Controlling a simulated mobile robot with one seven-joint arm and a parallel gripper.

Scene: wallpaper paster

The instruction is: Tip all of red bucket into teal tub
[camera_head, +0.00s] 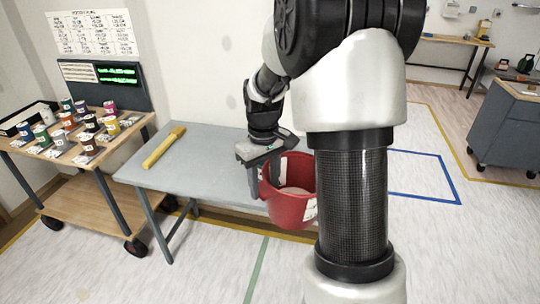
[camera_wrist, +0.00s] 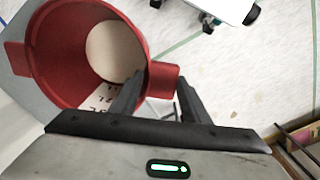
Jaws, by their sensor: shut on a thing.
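The red bucket (camera_head: 292,207) is at the right end of the grey table in the head view, partly hidden by my arm. It looks about upright, with pale stuff in the bottom. I cannot tell whether it rests on the table or hangs just off its edge. In the wrist view the bucket (camera_wrist: 52,84) opens toward the camera, with a pale round area (camera_wrist: 112,50) inside and a lettered white label. My gripper (camera_head: 257,182) is at the bucket's left side, its fingers (camera_wrist: 160,88) shut on a red tab at the rim. No teal tub shows in either view.
The grey table (camera_head: 205,155) holds a yellow tool (camera_head: 164,147) at its left; its middle is clear. A wooden cart (camera_head: 75,190) with many small cups stands left. A grey cabinet (camera_head: 505,130) stands far right. Blue and yellow lines mark the open floor.

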